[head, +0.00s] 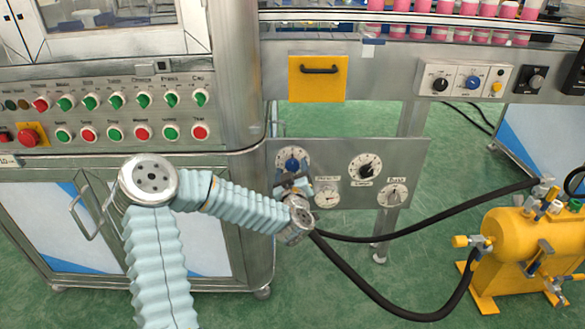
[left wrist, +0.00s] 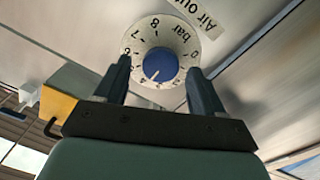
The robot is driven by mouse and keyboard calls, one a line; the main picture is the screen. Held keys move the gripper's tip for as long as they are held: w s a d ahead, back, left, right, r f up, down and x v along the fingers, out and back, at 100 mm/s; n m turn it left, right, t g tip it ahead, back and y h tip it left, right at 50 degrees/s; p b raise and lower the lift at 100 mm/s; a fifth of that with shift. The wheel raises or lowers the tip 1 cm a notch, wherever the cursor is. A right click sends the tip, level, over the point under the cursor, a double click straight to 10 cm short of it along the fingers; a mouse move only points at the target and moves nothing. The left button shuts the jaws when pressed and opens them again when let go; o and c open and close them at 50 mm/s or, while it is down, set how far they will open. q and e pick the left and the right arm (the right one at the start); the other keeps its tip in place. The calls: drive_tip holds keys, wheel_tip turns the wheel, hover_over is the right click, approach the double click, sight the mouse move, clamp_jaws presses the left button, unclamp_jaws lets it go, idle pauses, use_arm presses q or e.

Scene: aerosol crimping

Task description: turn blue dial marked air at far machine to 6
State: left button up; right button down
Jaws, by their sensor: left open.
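The blue dial (head: 292,158) sits on a round white scale at the upper left of a grey panel. In the left wrist view the blue knob (left wrist: 159,65) is centred on its scale, which reads "bar", below an "Air out" label (left wrist: 197,16). A white mark on the knob points to the lower left of that picture; the number beside it is too small to read surely. My left gripper (head: 291,182) is in front of the dial, just below it in the head view. Its open fingers (left wrist: 160,68) stand on either side of the knob, apparently apart from it. My right gripper is out of view.
The grey panel (head: 408,160) also carries a black dial (head: 366,167) and two white gauges or dials (head: 393,195) (head: 327,192). Black hoses (head: 390,303) run to a yellow tank (head: 520,250) at right. A yellow drawer front (head: 317,78) with a black handle is above.

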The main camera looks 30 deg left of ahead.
use_arm(q)
drive_tip(key=shift+w+a, duration=0.35)
drive_tip(key=shift+w, duration=0.15)
